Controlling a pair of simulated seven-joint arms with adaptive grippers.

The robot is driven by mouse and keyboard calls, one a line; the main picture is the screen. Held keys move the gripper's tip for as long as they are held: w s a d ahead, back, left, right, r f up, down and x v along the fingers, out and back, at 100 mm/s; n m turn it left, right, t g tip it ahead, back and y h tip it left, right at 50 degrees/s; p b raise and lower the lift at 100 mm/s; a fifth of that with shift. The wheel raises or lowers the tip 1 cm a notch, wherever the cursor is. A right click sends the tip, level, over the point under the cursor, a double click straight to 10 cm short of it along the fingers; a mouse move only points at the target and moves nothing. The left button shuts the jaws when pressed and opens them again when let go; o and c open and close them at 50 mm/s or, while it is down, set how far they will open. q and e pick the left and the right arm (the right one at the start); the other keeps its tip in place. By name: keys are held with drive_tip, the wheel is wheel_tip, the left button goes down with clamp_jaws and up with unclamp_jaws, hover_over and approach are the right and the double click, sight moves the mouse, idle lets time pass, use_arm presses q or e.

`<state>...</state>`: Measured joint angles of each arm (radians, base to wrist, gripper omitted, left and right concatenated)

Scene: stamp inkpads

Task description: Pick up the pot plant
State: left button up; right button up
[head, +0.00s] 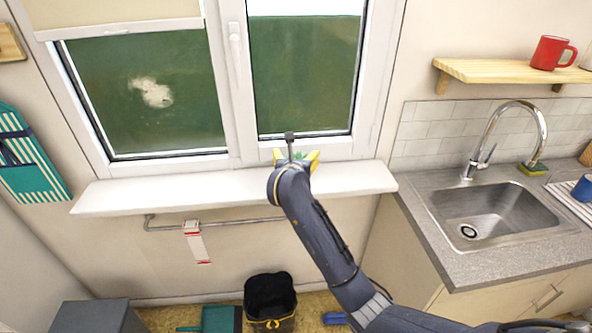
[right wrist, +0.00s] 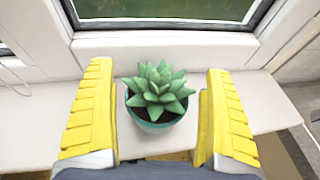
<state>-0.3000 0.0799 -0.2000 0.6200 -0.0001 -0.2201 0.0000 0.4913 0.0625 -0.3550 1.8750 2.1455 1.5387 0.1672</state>
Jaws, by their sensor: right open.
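The pot plant (right wrist: 158,95) is a green succulent in a round teal pot with dark soil. In the right wrist view it stands upright on the white windowsill (right wrist: 38,130), close to the window frame. My right gripper (right wrist: 157,110) is open, with one yellow finger on each side of the pot and a visible gap at the left. In the head view my right gripper (head: 297,158) is over the sill and hides most of the plant; only a bit of green shows between the fingers. My left gripper is not in view.
The window (head: 305,75) stands right behind the sill. The sill (head: 140,193) is clear to the left. Below are a rail (head: 240,221) and a black bucket (head: 270,297). A counter with a sink (head: 490,213) is at the right.

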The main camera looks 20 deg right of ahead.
drive_tip(key=shift+w+d+f, duration=0.1)
drive_tip(key=shift+w, duration=0.15)
drive_tip(key=c, duration=1.7)
